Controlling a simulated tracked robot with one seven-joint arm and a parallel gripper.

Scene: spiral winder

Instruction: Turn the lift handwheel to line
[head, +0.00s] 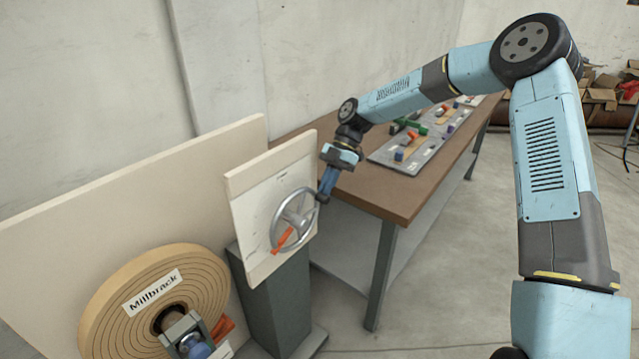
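The lift handwheel (276,228) is a grey metal ring with spokes, mounted on an upright cream panel (250,198) on a dark grey pedestal (279,300). An orange pointer or handle (286,239) lies at the wheel's lower middle. Line marks on the panel are too small to make out. My gripper (323,196) is at the wheel's upper right rim, where its blue fingers meet a small dark knob. I cannot tell whether the fingers are closed on it or only beside it. The arm reaches in from the right.
A large tan coil labelled Millbrack (120,308) stands at lower left before a cream board (60,228). A brown workbench (400,196) behind the wheel carries a grey panel (432,133) with coloured parts. Boxes (603,92) sit at far right. The floor right of the bench is open.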

